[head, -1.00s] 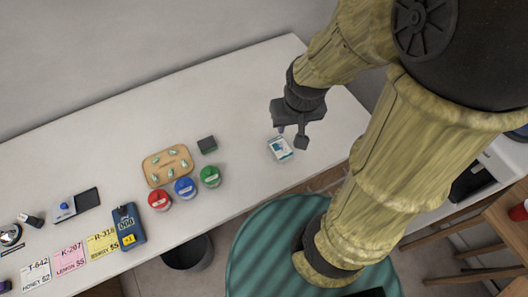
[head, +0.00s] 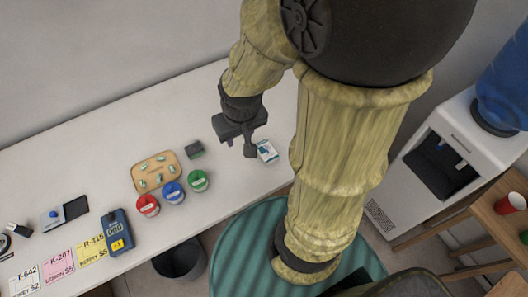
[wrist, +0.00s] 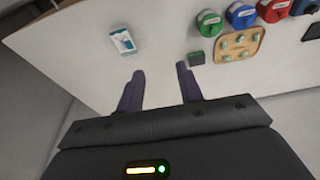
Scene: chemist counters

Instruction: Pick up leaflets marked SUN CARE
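A small stack of white and teal leaflets (head: 267,151) lies on the white counter near its front edge, to the right of the coloured jars. It also shows in the wrist view (wrist: 122,42), beyond and to the left of the fingertips. Its print is too small to read. My gripper (head: 239,149) is above the counter, just left of the leaflets in the head view. In the wrist view its two fingers (wrist: 161,77) are spread apart with nothing between them.
A dark green block (head: 194,150), a wooden tray (head: 136,178) of small pieces, and red (head: 148,205), blue (head: 173,192) and green (head: 199,181) jars stand left of the leaflets. A blue device (head: 116,232) and price cards lie further left. The counter behind is bare.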

